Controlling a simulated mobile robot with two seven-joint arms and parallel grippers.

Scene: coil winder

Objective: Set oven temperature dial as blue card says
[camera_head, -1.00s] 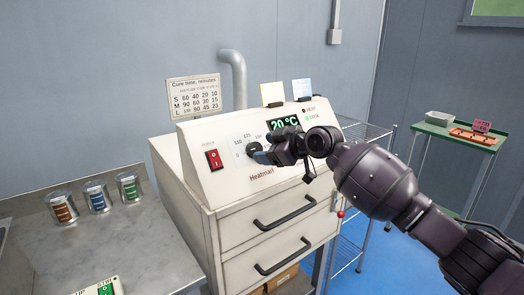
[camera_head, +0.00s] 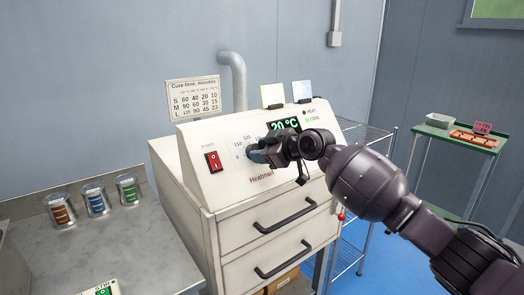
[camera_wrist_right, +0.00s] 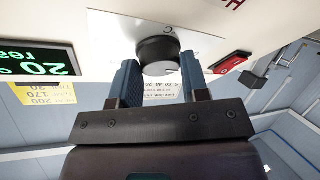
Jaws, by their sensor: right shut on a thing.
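The oven (camera_head: 190,155) is a cream cabinet with a sloped panel. Its black round dial (camera_wrist_right: 158,52) shows between my right gripper's fingers in the wrist view; in the head view the gripper mostly hides it. My right gripper (camera_head: 260,152) is shut on the dial; its blue fingers (camera_wrist_right: 160,78) flank the knob. The green display (camera_head: 284,125) reads 20 °C. A pale blue card (camera_head: 302,90) stands on top of the oven, its writing unreadable here. My left gripper is not in view.
A yellow-topped card (camera_head: 272,95) stands beside the blue one. A red power switch (camera_head: 213,160) is left of the dial. A cure-time chart (camera_head: 194,97) stands behind. Several cans stand on the left bench (camera_head: 150,240). A green table (camera_head: 455,137) is at right.

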